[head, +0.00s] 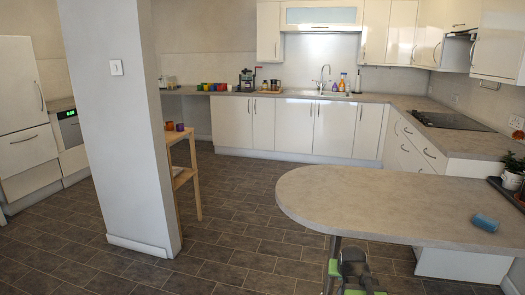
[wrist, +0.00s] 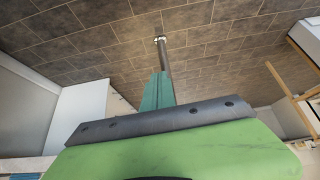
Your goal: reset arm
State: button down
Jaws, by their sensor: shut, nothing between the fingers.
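My gripper (head: 352,262) shows at the bottom of the head view, in dark grey and green parts. It is in front of and below the rounded end of the grey counter, close to its metal leg. In the wrist view my gripper (wrist: 158,90) points toward the tiled floor; its fingers are shut with nothing between them. Green and dark grey parts fill the lower part of that view. The rest of my arm is mostly out of the head view.
The rounded counter (head: 390,197) is just ahead; a blue cup (head: 485,222) lies on it, with a potted plant (head: 512,176) at right. A white pillar (head: 115,130) and wooden stool (head: 182,170) stand left. Tiled floor (head: 235,225) between is clear.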

jog(key=s+a+f+n+g+y+p, duration=0.25)
jog(key=s+a+g, duration=0.45)
jog(key=s+a, duration=0.6)
notch_tip(320, 180, up, 22)
jog(key=w+a+p, duration=0.1)
jog(key=p, duration=1.9)
jog(key=shift+a+f+n+t, duration=0.15)
jog(key=shift+a+n+t, duration=0.15)
jog(key=shift+n, duration=0.05)
jog(key=shift+h, duration=0.25)
